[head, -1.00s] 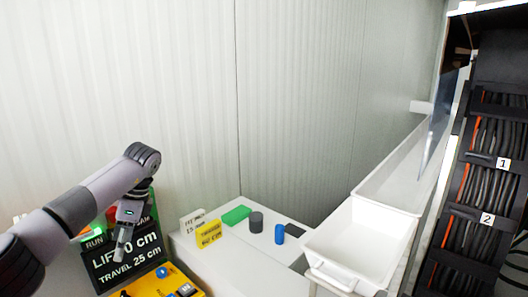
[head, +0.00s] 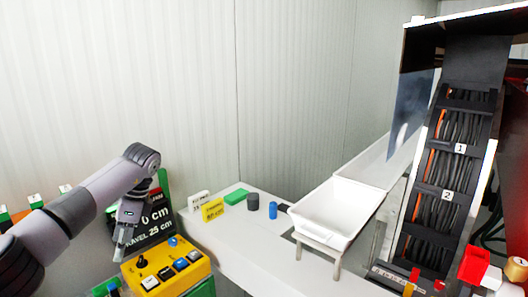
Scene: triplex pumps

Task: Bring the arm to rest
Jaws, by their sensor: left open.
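My left arm comes in from the left, and its gripper (head: 122,243) hangs downward in front of a black sign (head: 158,222) with white lettering. The gripper is open and I see nothing between its fingers. It is just above and left of a yellow control box (head: 166,268) with a black joystick and several buttons. I cannot tell whether the fingertips touch the box or the sign. My right gripper is not in view.
A white bench holds a yellow card (head: 213,210), a green block (head: 236,196), a dark cylinder (head: 253,202) and a blue cylinder (head: 273,211). A white tray (head: 333,222) stands right of them. A black rack with cables (head: 447,180) and a red block (head: 473,265) are at right.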

